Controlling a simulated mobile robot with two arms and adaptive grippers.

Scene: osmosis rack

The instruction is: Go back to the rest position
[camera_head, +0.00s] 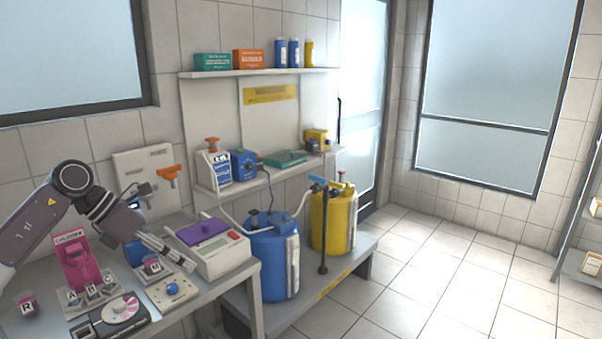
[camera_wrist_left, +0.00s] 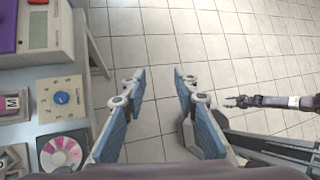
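My left gripper (camera_head: 178,254) comes in from the left in the head view, its fingers over the right part of the bench near the dial box. In the left wrist view my left gripper (camera_wrist_left: 157,82) shows two blue-padded fingers spread apart, with only floor tiles between them. My right gripper (camera_wrist_left: 236,102) shows small at the right of the left wrist view, over the floor; its finger gap is too small to judge. The right arm is not in the head view.
The bench holds a pink device (camera_head: 76,262), a cup marked R (camera_head: 28,305), a dial box (camera_head: 186,293) and a purple-topped instrument (camera_head: 235,255). Blue (camera_head: 272,265) and yellow (camera_head: 342,222) canisters stand on a low platform to the right. Floor farther right is clear.

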